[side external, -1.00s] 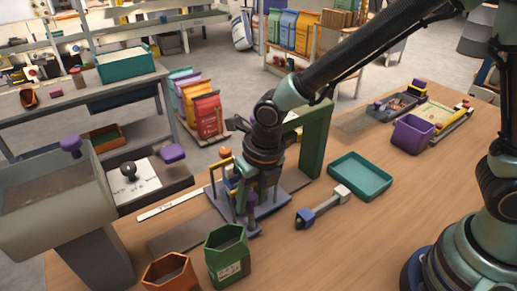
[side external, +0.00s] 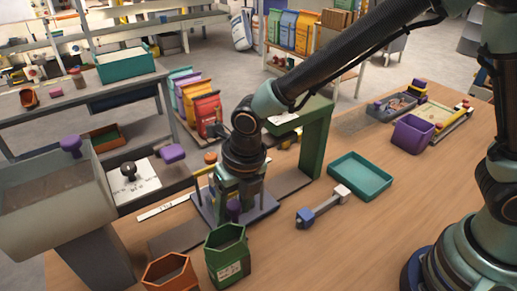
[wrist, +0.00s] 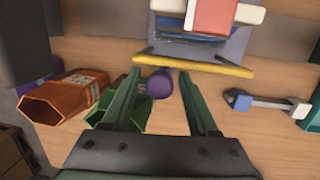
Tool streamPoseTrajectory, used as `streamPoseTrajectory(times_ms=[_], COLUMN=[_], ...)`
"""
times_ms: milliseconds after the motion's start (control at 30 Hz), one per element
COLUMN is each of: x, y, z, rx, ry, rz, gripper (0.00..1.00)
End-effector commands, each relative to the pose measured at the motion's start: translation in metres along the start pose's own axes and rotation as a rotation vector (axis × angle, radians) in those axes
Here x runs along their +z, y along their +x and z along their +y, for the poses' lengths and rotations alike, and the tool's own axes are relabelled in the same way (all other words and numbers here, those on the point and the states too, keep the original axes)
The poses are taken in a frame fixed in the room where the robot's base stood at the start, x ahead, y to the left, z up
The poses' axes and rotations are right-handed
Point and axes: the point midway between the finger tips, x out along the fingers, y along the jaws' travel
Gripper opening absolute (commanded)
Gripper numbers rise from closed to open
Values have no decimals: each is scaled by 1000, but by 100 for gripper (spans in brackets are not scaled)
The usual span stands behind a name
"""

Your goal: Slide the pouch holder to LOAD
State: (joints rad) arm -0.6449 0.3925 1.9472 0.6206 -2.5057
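The pouch holder (side external: 264,209) is a grey-blue plate carriage on the table in the side view. It has a yellow bar (wrist: 190,65) and a round purple knob (wrist: 159,84), both clear in the wrist view. My gripper (wrist: 163,78) is open, with one finger on each side of the knob. The knob sits closer to the left finger, with a gap to the right one; whether it touches the left finger I cannot tell. In the side view my gripper (side external: 237,196) covers much of the holder. A white marked strip (side external: 165,208) lies behind it; its lettering is too small to read.
A green bin (side external: 227,255) and an orange bin (side external: 170,273) stand in front. A green arch (side external: 314,140) stands right of the holder. A grey hopper (side external: 55,205) is at the left. A blue-ended tool (side external: 322,207) and teal tray (side external: 360,177) lie to the right.

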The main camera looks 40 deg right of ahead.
Motion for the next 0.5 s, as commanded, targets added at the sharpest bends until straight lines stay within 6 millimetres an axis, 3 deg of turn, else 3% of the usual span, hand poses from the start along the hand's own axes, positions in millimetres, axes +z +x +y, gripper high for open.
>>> streamPoseTrajectory(times_ms=[300, 500], x=[0, 3], y=[-1, -17], z=[0, 2], rx=[0, 1], ry=[-1, -1], rz=[0, -1], gripper=[60, 60])
